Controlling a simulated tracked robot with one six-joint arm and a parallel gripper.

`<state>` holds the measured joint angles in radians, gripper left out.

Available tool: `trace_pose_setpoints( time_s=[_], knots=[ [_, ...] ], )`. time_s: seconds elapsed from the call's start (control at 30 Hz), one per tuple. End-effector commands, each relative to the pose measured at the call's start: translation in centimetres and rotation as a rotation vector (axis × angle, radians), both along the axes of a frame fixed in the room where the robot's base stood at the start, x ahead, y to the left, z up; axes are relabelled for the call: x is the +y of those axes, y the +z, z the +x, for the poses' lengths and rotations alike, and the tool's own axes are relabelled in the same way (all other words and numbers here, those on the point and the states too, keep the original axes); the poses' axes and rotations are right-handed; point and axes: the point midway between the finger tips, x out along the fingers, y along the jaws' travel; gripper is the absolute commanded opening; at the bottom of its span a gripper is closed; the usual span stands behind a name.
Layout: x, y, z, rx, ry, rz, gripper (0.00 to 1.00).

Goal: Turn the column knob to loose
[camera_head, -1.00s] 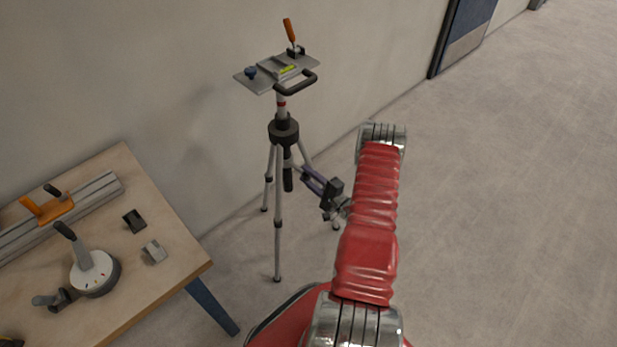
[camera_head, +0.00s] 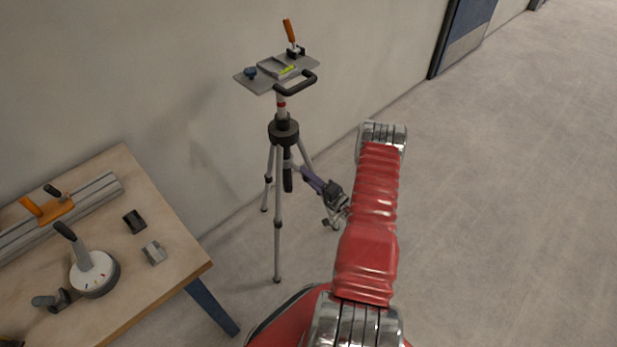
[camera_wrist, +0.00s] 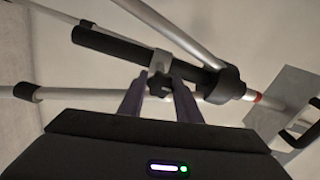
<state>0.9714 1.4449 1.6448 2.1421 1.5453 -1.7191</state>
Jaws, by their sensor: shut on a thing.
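The tripod (camera_head: 278,215) stands upright on the floor near the wall, with its dark centre column (camera_head: 288,172) hanging between the legs. My gripper (camera_head: 303,170) reaches in from the right just below the tripod's collar. In the wrist view its two purple fingers stand on either side of the small dark column knob (camera_wrist: 160,85) and are shut on it. The knob sits on a light grey bracket (camera_wrist: 160,62) beside the dark column tube (camera_wrist: 110,42). In the head view the knob is hidden by the fingers. Any loose or tight marking is not readable.
On top of the tripod is a tilting plate (camera_head: 308,61) with a black handle, a blue knob and an orange lever. A wooden bench (camera_head: 185,225) with clamps and a round dial device stands at left. The floor at right is clear.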

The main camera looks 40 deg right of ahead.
Motion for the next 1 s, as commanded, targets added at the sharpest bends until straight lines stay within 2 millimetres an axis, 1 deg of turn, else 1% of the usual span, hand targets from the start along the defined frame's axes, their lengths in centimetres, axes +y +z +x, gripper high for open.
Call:
trace_pose_setpoints(
  time_s=[0.03,0.17,0.2,0.4,0.43,0.67,0.77,0.87,1.0],
  knots=[
    [0.5,-0.6,-0.2,0.012,0.007,0.008,0.09],
    [0.6,-0.6,-0.2,0.013,0.007,0.008,0.08],
    [0.6,-0.6,-0.2,0.013,0.007,0.009,0.34],
    [0.3,-0.4,-0.1,0.008,0.005,0.006,0.48],
    [0.3,-0.4,-0.1,0.008,0.004,0.005,0.49],
    [0.1,-0.2,-0.1,0.004,0.001,0.004,0.49],
    [0.1,-0.2,-0.4,0.004,0.0,0.004,0.49],
    [0.0,-0.2,-1.1,0.004,-0.001,0.004,0.49],
    [-0.1,-0.2,-2.9,0.005,-0.002,0.005,0.49]
  ],
)
